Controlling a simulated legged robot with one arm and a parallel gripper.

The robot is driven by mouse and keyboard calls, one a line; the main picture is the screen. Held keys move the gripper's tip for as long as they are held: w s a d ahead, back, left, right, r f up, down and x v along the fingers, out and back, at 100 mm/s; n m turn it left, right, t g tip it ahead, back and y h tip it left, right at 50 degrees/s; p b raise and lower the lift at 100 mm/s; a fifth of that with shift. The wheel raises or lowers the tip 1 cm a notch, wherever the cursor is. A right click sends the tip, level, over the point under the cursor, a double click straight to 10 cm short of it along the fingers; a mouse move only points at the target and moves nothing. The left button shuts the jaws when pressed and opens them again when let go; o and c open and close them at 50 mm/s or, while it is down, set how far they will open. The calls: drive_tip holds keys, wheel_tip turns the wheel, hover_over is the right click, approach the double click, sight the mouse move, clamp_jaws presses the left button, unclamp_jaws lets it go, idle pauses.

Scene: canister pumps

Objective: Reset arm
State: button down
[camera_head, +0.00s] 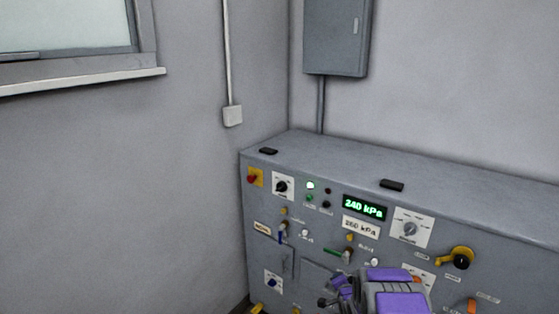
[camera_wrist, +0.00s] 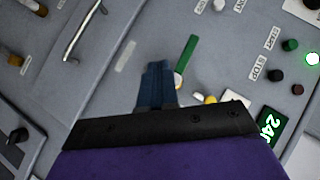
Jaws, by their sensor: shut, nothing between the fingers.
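My gripper (camera_wrist: 158,80) shows in the wrist view as dark blue fingers held together beyond a black and purple wrist, with nothing between them. It is in front of the grey control panel (camera_head: 312,240). In the wrist view the fingers appear beside a green-handled lever (camera_wrist: 187,58); I cannot tell whether they touch it. The same green lever (camera_head: 334,253) shows in the head view, just above my purple and grey arm (camera_head: 395,290) at the bottom. My arm covers part of the panel's lower section.
The panel carries a lit green display (camera_head: 364,208) reading 240 kPa, a label (camera_head: 361,227) reading 260 kPa, a yellow crank (camera_head: 457,256), a red knob on yellow (camera_head: 254,178) and a blue-handled lever (camera_head: 282,232). A grey wall box (camera_head: 336,38) hangs behind. Space above the panel is clear.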

drive_tip(key=s+r+n+g+h, duration=0.2)
drive_tip(key=s+r+n+g, duration=0.35)
drive_tip(key=s+r, duration=1.1)
drive_tip(key=s+a+r+n+g, duration=0.2)
drive_tip(key=s+r+g, duration=0.1)
drive_tip(key=s, duration=1.1)
drive_tip(key=s+a+r+n+g+y, duration=0.1)
drive_tip(key=s+a+r+n+g, duration=0.1)
drive_tip(key=s, duration=1.2)
drive_tip(key=s+a+r+n+g, duration=0.2)
drive_tip(key=s+a+r+g, duration=0.1)
drive_tip(key=s, duration=1.2)
drive_tip(key=shift+a+r+g+y, duration=0.3)
drive_tip(key=shift+r+g, duration=0.45)
drive_tip(key=shift+r, duration=0.2)
